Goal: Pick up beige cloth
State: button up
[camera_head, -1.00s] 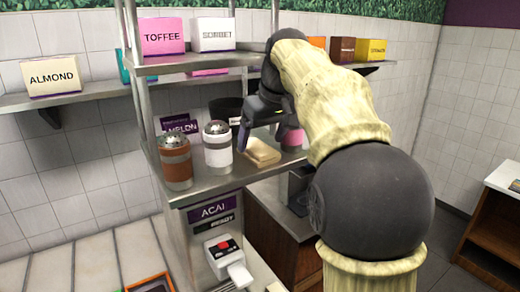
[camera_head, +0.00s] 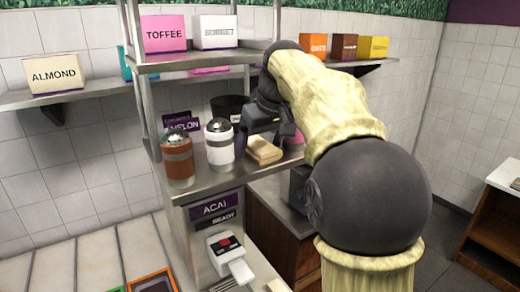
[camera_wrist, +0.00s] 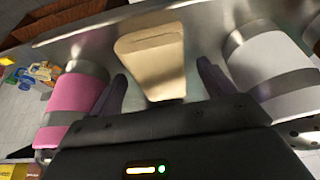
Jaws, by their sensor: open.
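The beige cloth (camera_head: 263,151) is a folded block lying on the metal shelf (camera_head: 215,181), right of a white shaker. In the wrist view the cloth (camera_wrist: 152,58) lies ahead of my gripper (camera_wrist: 160,85), roughly between its two spread fingers. My gripper is open and empty, and whether the fingers touch the cloth cannot be told. In the head view my gripper is just above and behind the cloth, and its fingertips are mostly hidden.
A white shaker (camera_head: 220,146) and a brown shaker (camera_head: 177,160) stand left of the cloth. A pink container (camera_wrist: 76,100) stands close on the other side. An upper shelf (camera_head: 210,58) with labelled boxes hangs above. A dark pot (camera_head: 228,106) stands behind.

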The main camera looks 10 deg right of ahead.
aim_at(261, 145)
jog(key=shift+f, duration=0.15)
jog(key=shift+c, duration=0.4)
jog(key=c, duration=1)
jog(key=shift+r+p, duration=0.85)
jog(key=shift+r, duration=4.4)
jog(key=shift+o, duration=1)
jog(key=shift+c, duration=0.4)
